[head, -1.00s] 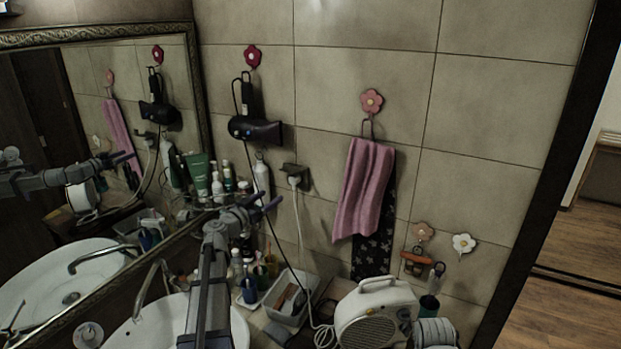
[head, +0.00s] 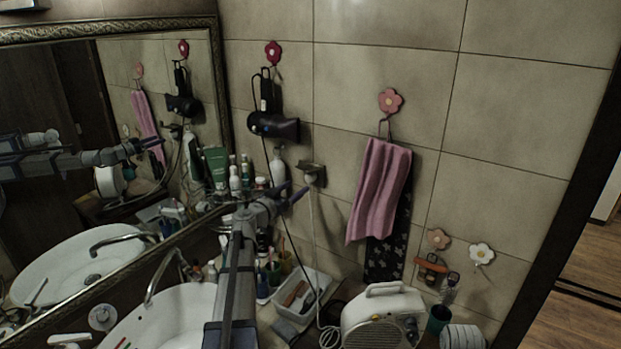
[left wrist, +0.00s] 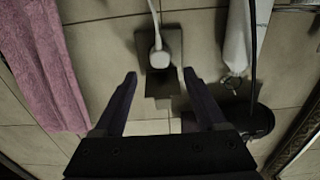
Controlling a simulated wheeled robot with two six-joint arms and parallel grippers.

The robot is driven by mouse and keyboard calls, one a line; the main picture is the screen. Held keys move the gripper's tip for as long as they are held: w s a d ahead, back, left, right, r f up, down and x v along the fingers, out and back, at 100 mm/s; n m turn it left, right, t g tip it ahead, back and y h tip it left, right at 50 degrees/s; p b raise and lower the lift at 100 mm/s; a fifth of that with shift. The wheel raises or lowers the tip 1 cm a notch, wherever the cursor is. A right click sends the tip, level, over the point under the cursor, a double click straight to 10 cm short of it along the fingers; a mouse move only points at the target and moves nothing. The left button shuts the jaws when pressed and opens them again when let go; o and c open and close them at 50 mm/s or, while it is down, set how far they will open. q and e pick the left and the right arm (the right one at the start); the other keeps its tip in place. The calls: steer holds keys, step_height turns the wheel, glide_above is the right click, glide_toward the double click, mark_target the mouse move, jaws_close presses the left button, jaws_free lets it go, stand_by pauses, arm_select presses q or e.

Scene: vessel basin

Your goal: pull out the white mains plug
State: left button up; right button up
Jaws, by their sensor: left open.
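The white mains plug (head: 309,179) sits in a dark wall socket plate (head: 318,169), with its white cord hanging down the tiled wall. In the left wrist view the plug (left wrist: 158,58) shows against the dark socket plate (left wrist: 172,27), its cord running up the picture. My left gripper (head: 294,194) is open, in front of the wall close to the plug. In the left wrist view the fingers of my left gripper (left wrist: 160,76) stand apart to either side of the plug, with nothing held between them. Whether they reach the plug's depth is unclear. My right gripper is not in view.
A black hair dryer (head: 273,124) hangs left of the socket, its cord running down nearby. A pink towel (head: 378,190) hangs to the right. Below are a white tray (head: 318,283), a heater (head: 384,320) and a basin (head: 160,318).

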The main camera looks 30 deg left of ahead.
mark_target(308, 179)
arm_select(q)
steer(key=w, duration=0.8)
steer(key=shift+d, duration=0.3)
stand_by(0.6)
jaws_close()
stand_by(0.5)
steer(key=shift+s, duration=0.15)
stand_by(0.3)
steer(key=shift+s+a, duration=0.15)
steer(key=shift+s, duration=1.3)
steer(key=shift+s+a, duration=0.1)
steer(key=shift+s, duration=1.3)
